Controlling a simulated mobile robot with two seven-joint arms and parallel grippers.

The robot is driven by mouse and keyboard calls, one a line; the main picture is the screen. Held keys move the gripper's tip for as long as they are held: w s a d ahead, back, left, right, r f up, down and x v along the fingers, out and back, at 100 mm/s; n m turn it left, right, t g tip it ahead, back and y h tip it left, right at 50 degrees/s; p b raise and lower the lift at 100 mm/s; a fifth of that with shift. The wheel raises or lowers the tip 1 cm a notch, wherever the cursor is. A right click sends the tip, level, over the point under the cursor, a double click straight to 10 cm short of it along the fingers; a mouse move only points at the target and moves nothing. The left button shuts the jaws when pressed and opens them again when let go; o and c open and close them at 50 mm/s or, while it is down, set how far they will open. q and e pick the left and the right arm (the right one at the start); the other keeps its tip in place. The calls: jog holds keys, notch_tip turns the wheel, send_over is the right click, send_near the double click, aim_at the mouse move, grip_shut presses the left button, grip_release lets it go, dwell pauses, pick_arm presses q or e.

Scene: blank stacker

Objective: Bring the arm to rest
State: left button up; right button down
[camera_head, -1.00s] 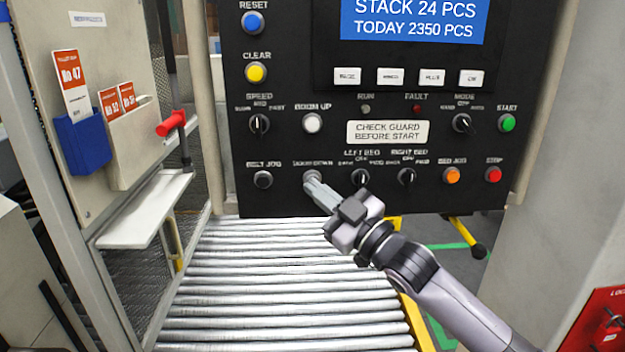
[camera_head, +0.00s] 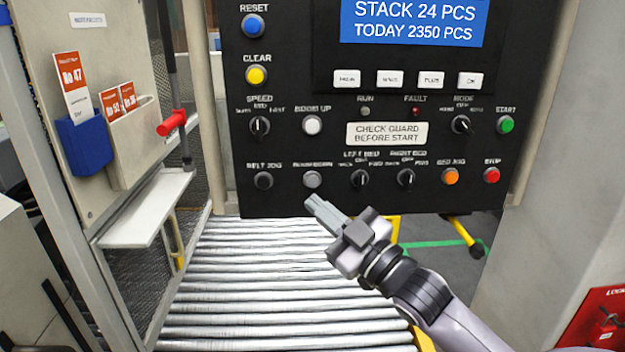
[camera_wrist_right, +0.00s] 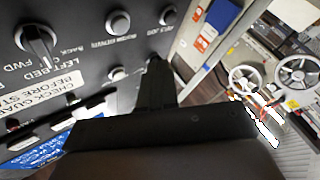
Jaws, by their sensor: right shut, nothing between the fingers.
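My right gripper (camera_head: 314,204) is shut and empty. In the head view it hangs in front of the lower edge of the black control panel (camera_head: 287,150), just below the grey boom down button (camera_head: 312,179). A gap shows between its fingertips and that button. My right arm comes in from the lower right. In the right wrist view the closed fingers (camera_wrist_right: 157,75) point toward the panel knobs and buttons. My left gripper is in neither view.
A roller conveyor (camera_head: 270,290) runs below the panel. A white shelf (camera_head: 147,208) and a red handle (camera_head: 172,123) stand at the left. A grey column (camera_head: 570,130) and a red lockout box (camera_head: 603,320) are at the right.

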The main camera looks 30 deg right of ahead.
jog(key=shift+s+f, duration=0.1)
dwell(0.5)
jog(key=s+a+f+m+g+h, duration=0.1)
jog(key=s+a+f+m+g, duration=0.15)
jog(key=f, duration=0.85)
jog(key=s+a+f+m+g+h, duration=0.1)
jog(key=s+f+g, duration=0.15)
jog(key=f, duration=0.85)
jog(key=s+a+f+m+g, duration=0.1)
jog(key=s+a+f+g, duration=0.1)
jog(key=s+f, duration=0.3)
jog(key=s+a+f+m+g, duration=0.1)
jog(key=s+a+f+g, duration=0.2)
jog(key=s+f, duration=0.3)
notch_tip(320, 180, down, 4)
jog(key=shift+a+r+g, duration=0.1)
jog(key=shift+a+g, duration=0.2)
jog(key=shift+a, duration=0.15)
